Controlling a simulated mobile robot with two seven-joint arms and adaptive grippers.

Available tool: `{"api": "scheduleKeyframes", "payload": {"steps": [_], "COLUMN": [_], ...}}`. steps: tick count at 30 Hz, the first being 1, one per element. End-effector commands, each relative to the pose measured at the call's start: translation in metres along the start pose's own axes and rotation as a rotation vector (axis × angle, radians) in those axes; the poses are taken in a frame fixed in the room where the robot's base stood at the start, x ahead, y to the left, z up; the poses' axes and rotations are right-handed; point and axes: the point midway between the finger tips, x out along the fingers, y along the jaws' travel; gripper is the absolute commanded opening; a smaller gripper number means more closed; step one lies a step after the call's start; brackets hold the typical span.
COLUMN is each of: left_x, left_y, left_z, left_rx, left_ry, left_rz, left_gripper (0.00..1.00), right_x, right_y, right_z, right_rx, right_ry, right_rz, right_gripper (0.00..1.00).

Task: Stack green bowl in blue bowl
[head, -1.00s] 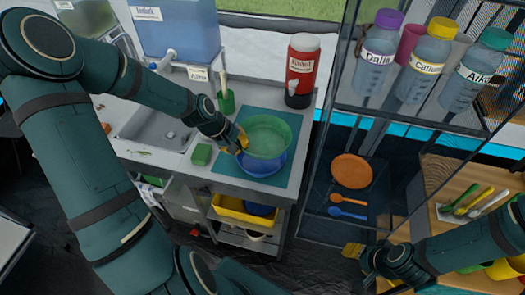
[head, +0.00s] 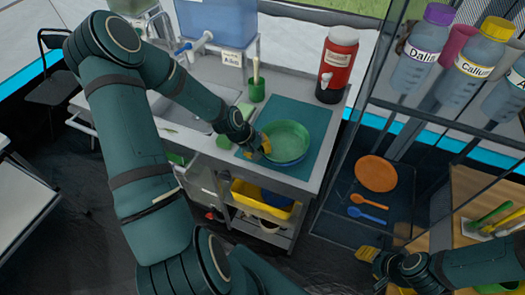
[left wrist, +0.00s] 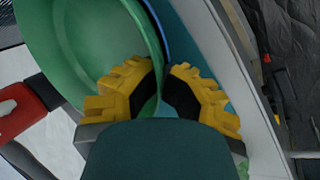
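The green bowl (head: 286,139) sits low in the blue bowl (head: 291,163) on the teal mat (head: 314,121). Only a thin strip of the blue bowl shows below the green one in the head view. My left gripper (head: 262,146) is at the left side of the green bowl. In the left wrist view, my left gripper (left wrist: 161,88) has its yellow fingers closely around the green bowl's rim (left wrist: 152,45), and a blue edge (left wrist: 161,33) shows beside it. My right gripper (head: 367,254) is away at the lower right, and its finger gap is unclear.
A red drink cooler (head: 337,64) stands behind the mat. A green cup (head: 257,91) and the sink (head: 190,107) are to the left. A glass-sided rack at right holds bottles (head: 481,54); an orange plate (head: 376,173) lies lower. A yellow bin (head: 262,199) is under the counter.

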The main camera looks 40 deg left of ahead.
Motion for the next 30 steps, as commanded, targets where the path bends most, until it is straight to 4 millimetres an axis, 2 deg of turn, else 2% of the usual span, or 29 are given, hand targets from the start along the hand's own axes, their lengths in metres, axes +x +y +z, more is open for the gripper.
{"api": "scheduleKeyframes", "payload": {"steps": [3,5,6,23,26,30], "left_x": [0.004,0.004,0.004,0.0,-0.007,-0.03], "left_y": [0.002,0.002,0.002,0.001,0.002,0.001], "left_z": [0.003,0.004,0.004,0.002,0.002,0.001], "left_rx": [0.002,0.002,0.002,0.001,0.0,-0.002], "left_ry": [-0.008,-0.009,-0.009,-0.005,-0.004,-0.001], "left_rz": [0.005,0.005,0.005,0.002,0.002,0.002], "left_gripper": [0.0,0.2,0.34,0.34,0.34,0.34], "right_x": [0.001,0.001,0.001,0.0,-0.002,-0.008], "right_y": [0.0,0.0,0.0,0.0,-0.001,-0.003], "right_z": [0.0,0.0,0.0,0.0,-0.001,-0.001], "right_rx": [0.0,0.0,0.0,0.0,0.0,0.0], "right_ry": [0.001,0.001,0.001,0.0,0.001,0.0], "right_rz": [0.0,0.0,0.0,-0.001,-0.001,-0.002], "right_gripper": [0.47,0.47,0.47,0.47,0.47,0.47]}}
